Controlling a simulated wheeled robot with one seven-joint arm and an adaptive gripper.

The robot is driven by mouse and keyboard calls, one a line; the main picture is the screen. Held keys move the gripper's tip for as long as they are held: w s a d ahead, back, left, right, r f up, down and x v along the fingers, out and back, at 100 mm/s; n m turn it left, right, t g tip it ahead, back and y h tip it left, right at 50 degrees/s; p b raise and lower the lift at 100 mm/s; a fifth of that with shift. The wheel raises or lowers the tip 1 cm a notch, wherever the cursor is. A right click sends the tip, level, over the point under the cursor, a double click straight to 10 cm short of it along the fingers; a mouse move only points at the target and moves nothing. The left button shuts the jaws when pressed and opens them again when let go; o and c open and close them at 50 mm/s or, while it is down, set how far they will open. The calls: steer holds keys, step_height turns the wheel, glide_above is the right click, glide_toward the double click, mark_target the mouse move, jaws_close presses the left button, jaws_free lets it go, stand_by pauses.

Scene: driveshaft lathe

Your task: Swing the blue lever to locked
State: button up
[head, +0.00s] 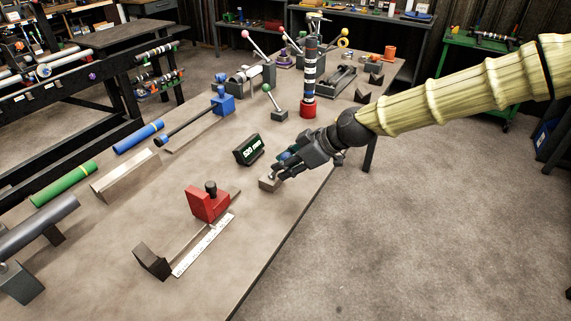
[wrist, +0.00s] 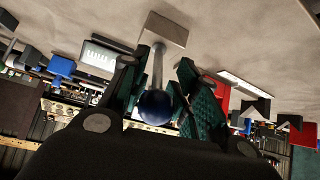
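The blue lever has a dark blue ball knob (wrist: 155,107), a thin metal rod (wrist: 158,70) and a pale block base (wrist: 164,29). In the head view, the base (head: 269,184) sits near the table's right edge, and my gripper hides most of the lever. My gripper (head: 283,166) reaches down to it from the right. In the wrist view, my gripper (wrist: 157,72) has its fingers on either side of the knob and rod. The fingertips stand apart, wider than the knob. I cannot tell whether a finger touches the knob.
A black display (head: 249,150) reading 520 mm stands just left of my gripper. A red clamp block (head: 208,202) and a ruler (head: 203,245) lie nearer. A green-knobbed lever (head: 275,104) and a striped column (head: 309,75) stand behind. Open floor lies right of the table.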

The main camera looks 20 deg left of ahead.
stand_by(0.3)
steer(key=w+v, duration=0.1)
steer(key=v, duration=1.1)
steer(key=shift+s, duration=0.5)
steer(key=shift+c, duration=0.2)
